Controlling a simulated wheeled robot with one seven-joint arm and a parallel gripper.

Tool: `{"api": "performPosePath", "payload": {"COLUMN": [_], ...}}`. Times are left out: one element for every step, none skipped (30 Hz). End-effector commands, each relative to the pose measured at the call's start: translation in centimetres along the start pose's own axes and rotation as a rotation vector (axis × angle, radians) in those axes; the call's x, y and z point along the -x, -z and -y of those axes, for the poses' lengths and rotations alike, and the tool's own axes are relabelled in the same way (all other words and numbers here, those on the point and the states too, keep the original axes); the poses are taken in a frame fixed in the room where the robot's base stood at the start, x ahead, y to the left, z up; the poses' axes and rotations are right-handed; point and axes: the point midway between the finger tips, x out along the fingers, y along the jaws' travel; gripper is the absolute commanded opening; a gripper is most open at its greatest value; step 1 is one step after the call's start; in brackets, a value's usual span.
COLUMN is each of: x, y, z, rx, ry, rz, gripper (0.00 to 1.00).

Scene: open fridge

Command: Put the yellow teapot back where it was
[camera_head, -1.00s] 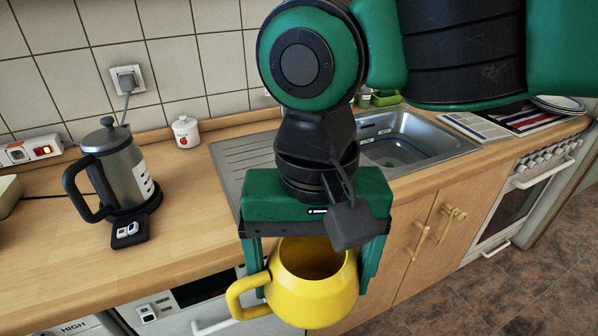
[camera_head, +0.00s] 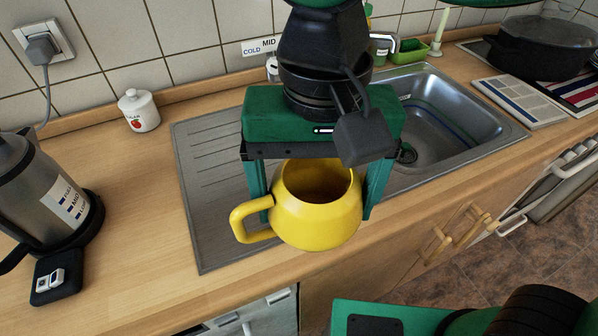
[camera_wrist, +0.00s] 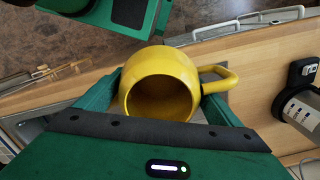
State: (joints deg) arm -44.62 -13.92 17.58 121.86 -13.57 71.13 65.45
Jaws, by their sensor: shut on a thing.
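The yellow teapot (camera_head: 318,220) is upright with its opening up and its handle pointing left in the head view. My gripper (camera_head: 315,195) is shut on its body, one green finger on each side. The teapot appears to be held above the front edge of the counter, in front of the sink's drainboard; the exact height cannot be told. In the wrist view the teapot (camera_wrist: 160,85) sits between the fingers, its open mouth facing the camera and its handle to the right.
A steel sink with drainboard (camera_head: 215,190) lies behind the teapot. A kettle (camera_head: 40,195) stands on the counter (camera_head: 130,215) at left, with a white sugar jar (camera_head: 139,111) by the wall. A black pot (camera_head: 545,45) is at the back right. The counter between kettle and drainboard is clear.

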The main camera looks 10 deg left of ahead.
Motion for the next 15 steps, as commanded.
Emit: {"api": "performPosePath", "payload": {"x": [0.0, 0.0, -0.1, -0.2, -0.4, -0.7, -1.0, -1.3, -1.8, -2.1, -2.4, -2.9, -3.2, -3.5, -4.0], "y": [0.0, 0.0, 0.2, 0.4, 0.7, 1.2, 1.6, 2.1, 2.9, 3.4, 4.0, 4.8, 5.3, 5.9, 6.6], "z": [0.1, 0.2, 0.2, 0.3, 0.4, 0.5, 0.6, 0.7, 0.8, 1.0, 1.1, 1.2, 1.3, 1.4, 1.6], "rx": [0.003, 0.003, 0.003, 0.003, 0.004, 0.003, 0.002, 0.003, 0.002, 0.002, 0.001, 0.001, 0.001, 0.000, 0.001], "ry": [0.001, 0.001, 0.001, 0.000, 0.000, 0.000, 0.000, -0.001, -0.001, 0.000, -0.001, -0.001, 0.000, 0.000, -0.001], "rz": [-0.001, -0.001, 0.000, 0.001, 0.001, 0.002, 0.002, 0.003, 0.003, 0.003, 0.003, 0.003, 0.002, 0.003, 0.003], "gripper": [0.40, 0.40, 0.40, 0.40, 0.40, 0.40, 0.40, 0.40, 0.40, 0.40, 0.40, 0.40, 0.40, 0.40, 0.40]}}
